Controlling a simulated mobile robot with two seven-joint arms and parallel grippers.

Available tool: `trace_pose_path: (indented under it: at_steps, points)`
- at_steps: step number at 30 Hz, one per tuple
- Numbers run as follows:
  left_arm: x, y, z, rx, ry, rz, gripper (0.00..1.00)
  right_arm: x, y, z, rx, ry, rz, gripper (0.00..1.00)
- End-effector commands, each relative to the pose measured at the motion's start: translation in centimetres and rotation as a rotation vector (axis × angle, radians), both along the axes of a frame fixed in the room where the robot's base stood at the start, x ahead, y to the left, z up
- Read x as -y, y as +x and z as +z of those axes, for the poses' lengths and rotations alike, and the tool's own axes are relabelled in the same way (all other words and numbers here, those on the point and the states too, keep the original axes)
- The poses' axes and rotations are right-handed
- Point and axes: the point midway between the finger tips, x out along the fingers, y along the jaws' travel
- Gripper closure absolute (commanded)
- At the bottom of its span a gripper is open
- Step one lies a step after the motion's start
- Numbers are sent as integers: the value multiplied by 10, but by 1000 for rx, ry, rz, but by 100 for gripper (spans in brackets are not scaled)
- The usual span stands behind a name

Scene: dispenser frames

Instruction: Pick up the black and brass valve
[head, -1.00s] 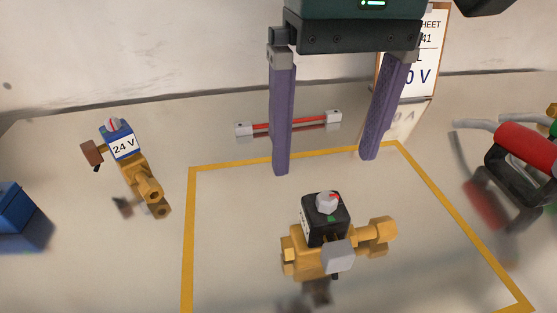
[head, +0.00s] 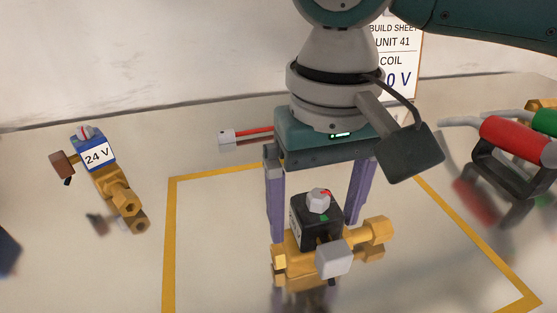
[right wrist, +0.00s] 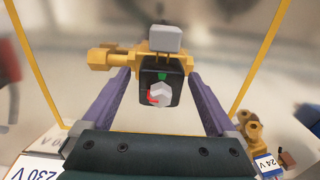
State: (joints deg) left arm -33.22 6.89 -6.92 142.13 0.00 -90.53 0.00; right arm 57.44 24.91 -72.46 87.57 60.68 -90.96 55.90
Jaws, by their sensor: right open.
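The black and brass valve (head: 318,222) stands inside the yellow taped outline, with a black coil block, a grey knob with a red mark on top, and a grey connector at its front. It also shows in the right wrist view (right wrist: 158,88). My right gripper (head: 315,236) is open, with its purple fingers reaching down behind and to either side of the valve. In the right wrist view the fingers (right wrist: 158,76) flank the black block, with gaps visible on both sides. The fingertips are partly hidden by the valve in the head view. My left gripper is out of view.
A blue and brass valve marked 24 V (head: 105,165) lies left of the yellow outline (head: 171,240). A red bar with white ends (head: 227,137) lies behind my gripper. A build sheet (head: 400,50) stands at the back. Red-handled tools (head: 515,142) are at right.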

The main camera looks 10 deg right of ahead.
Motion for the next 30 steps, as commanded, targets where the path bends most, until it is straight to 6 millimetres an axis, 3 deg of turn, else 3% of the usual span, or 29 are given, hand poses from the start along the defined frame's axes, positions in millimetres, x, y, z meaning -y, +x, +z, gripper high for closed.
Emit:
trace_pose_path:
  at_steps: [5,27,30]
  points:
    - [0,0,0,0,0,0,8,0,0,0,0,0,1,10]
    - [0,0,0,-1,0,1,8,0,0,1,0,0,1,93]
    - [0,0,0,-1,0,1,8,0,0,1,0,0,0,100]
